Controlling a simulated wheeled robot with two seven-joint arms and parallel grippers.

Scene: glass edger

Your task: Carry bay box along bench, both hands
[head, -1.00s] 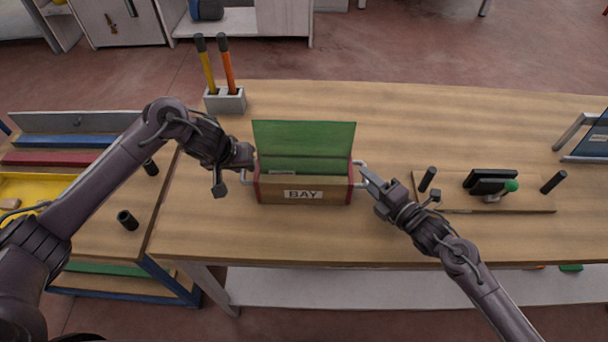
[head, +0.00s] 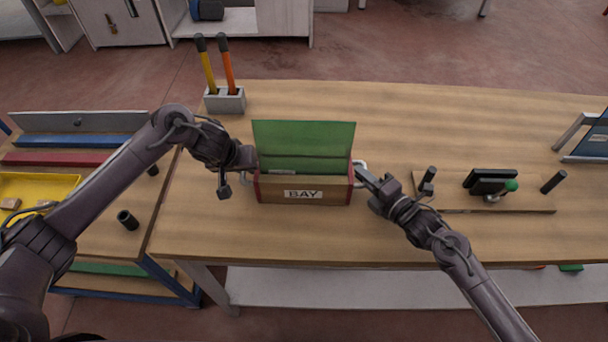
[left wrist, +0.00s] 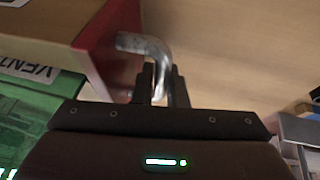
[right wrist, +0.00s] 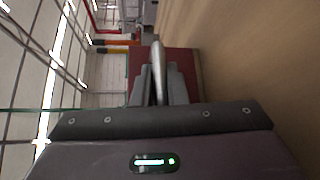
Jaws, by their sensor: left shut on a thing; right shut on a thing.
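The bay box (head: 330,192) is a wooden box with red ends, a "BAY" label and a green panel standing up behind its front. It sits upright on the wooden bench (head: 480,130), or very close above it; I cannot tell which. My left gripper (head: 246,166) is shut on the metal handle at the box's left end, and the handle (left wrist: 158,60) shows between its fingers in the left wrist view. My right gripper (head: 364,176) is shut on the right handle, which (right wrist: 158,75) also shows in the right wrist view against the red end.
A grey block (head: 226,101) with a yellow and an orange handle stands behind the box to the left. A wooden board (head: 460,200) with black posts and a dark clamp-like piece lies to the right. A lower side table with a yellow tray (head: 60,183) is at left.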

